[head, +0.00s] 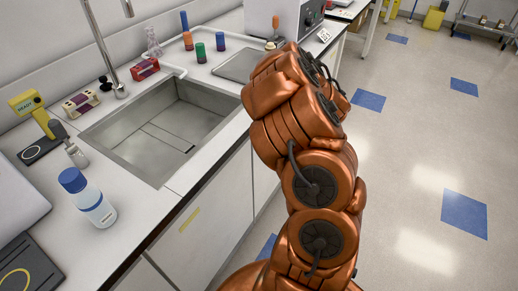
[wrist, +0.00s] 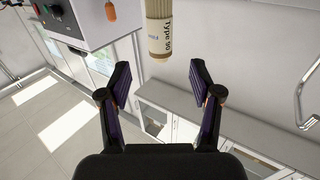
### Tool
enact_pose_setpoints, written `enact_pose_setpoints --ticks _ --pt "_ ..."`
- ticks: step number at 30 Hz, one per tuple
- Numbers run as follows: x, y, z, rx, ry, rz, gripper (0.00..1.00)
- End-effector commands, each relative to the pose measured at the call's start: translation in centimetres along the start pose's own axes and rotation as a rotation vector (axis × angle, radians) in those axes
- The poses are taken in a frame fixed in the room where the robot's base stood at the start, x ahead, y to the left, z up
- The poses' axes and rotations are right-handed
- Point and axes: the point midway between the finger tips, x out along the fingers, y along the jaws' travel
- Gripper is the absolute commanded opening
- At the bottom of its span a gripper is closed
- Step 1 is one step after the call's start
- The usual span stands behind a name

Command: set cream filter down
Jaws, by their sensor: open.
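The cream filter (wrist: 159,30), a cylinder with a printed "Type 90" label, shows at the top middle of the wrist view, its upper part cut off by the picture edge. It lies beyond my gripper (wrist: 160,82), centred on the gap between the fingers. My gripper is open, the two dark fingers are wide apart, and nothing is between them. I cannot tell whether the filter touches a surface. In the head view my arm hides the gripper, and I cannot clearly make out the filter there.
A sink (head: 160,130) is set in the white counter. Several coloured-capped bottles and a grey plate (head: 238,65) stand behind it, near a white machine (head: 290,15). A blue-capped bottle (head: 90,203) stands at the front left. The floor on the right is clear.

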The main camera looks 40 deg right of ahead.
Motion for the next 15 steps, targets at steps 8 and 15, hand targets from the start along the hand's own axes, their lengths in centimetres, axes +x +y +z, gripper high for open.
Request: enact_pose_setpoints --ticks 8,15 --pt "0.7 -0.1 -1.9 -0.066 -0.059 0.105 0.64" --pt "-0.2 -1.0 -4.3 -0.131 -0.205 0.304 0.64"
